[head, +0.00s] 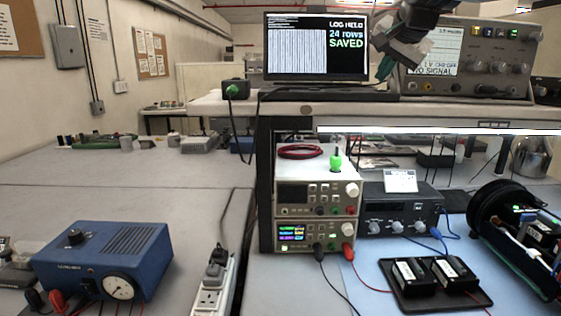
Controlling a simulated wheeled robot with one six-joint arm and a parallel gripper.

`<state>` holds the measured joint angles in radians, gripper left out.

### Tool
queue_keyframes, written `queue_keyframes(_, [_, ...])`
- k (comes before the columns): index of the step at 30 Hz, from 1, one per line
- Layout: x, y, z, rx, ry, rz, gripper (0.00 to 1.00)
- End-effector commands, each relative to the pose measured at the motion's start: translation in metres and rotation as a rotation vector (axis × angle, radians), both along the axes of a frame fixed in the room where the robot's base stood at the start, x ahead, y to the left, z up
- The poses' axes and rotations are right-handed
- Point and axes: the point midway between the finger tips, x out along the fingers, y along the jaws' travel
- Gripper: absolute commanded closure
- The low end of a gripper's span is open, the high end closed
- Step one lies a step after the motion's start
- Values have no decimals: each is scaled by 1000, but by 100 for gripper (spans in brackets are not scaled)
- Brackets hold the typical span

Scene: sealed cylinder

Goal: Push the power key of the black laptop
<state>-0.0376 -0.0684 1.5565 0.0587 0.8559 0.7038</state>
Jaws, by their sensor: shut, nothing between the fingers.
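The black laptop (316,46) stands open on the raised shelf. Its lit screen reads "LOG HELD", "24 rows", "SAVED". Its low base (325,91) shows only as a thin dark strip below the screen, and I cannot make out the power key. My gripper (384,70) comes in from the upper right, with its fingers pointing down. It is shut and empty, just right of the screen and above the shelf. I cannot tell whether it touches anything.
An oscilloscope (490,60) reading "NO SIGNAL" stands right of the laptop, behind my gripper. A black adapter box (234,88) with a green light sits left. Stacked instruments (312,195) stand below the shelf (210,104). A blue unit (105,255) sits at lower left.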

Motion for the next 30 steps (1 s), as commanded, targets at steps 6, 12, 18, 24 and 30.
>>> queue_keyframes(6, [0, 0, 2, 0, 0, 0, 100])
queue_keyframes(12, [0, 0, 9, 0, -3, 0, 100])
queue_keyframes(18, [0, 0, 29, 0, -3, 0, 100])
queue_keyframes(24, [0, 0, 49, 0, -3, 0, 100])
queue_keyframes(30, [0, 0, 61, 0, -1, -1, 100])
